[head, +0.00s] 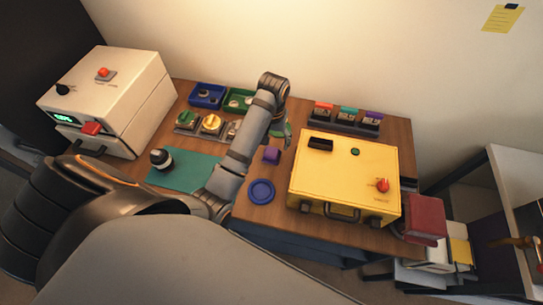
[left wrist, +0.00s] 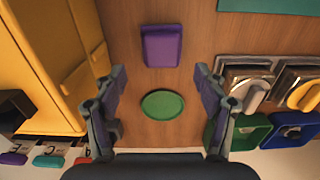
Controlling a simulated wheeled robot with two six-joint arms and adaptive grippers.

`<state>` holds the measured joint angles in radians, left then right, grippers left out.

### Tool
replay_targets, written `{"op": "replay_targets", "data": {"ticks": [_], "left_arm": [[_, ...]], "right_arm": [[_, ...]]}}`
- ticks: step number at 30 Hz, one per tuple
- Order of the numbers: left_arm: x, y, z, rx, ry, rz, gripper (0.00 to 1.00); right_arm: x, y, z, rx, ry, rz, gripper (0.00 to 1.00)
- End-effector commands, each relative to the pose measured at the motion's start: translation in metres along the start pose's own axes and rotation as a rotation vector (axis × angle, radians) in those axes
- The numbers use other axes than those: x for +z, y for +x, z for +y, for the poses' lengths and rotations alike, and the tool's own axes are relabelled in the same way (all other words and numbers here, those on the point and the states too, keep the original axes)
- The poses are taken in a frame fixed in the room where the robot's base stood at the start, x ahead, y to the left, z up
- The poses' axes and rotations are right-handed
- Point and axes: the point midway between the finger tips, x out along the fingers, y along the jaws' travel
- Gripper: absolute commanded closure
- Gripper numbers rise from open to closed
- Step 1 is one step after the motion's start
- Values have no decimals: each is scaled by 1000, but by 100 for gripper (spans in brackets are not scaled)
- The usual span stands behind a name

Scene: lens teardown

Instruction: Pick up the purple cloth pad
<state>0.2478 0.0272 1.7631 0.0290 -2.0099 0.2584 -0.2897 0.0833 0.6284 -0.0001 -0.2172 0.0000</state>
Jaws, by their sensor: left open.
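The purple cloth pad (head: 271,155) lies on the wooden table, left of the yellow case. It also shows in the left wrist view (left wrist: 161,46), flat on the wood, beyond the fingertips and near the top middle. My left gripper (left wrist: 159,76) is open and empty, its two fingers spread above the table. A round green disc (left wrist: 162,104) lies on the table in the gap between the fingers in that view. In the head view my left gripper (head: 287,138) is partly hidden by its own arm, just behind the pad. My right gripper is not in view.
The yellow case (head: 345,170) stands close beside the pad. A blue round dish (head: 261,191) lies in front of it. A teal mat (head: 180,175) and metal fixtures (left wrist: 245,85) are on the other side. Blue (head: 207,95) and green (head: 238,101) bins stand behind.

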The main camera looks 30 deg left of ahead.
Motion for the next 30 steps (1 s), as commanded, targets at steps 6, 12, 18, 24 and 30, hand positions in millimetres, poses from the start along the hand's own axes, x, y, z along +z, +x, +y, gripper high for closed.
{"op": "replay_targets", "data": {"ticks": [6, 12, 18, 24, 30], "left_arm": [[2, 40, -3, -1, 0, -2, 28], [1, 49, -3, 0, 0, 0, 28], [2, 48, -3, 0, 0, -1, 41], [2, 48, -3, 0, 0, -1, 68], [2, 48, -3, 0, 0, -1, 87]], "right_arm": [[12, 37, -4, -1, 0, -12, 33], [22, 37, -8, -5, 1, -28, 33], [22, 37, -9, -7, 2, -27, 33], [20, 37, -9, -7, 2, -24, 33], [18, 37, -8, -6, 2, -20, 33]]}}
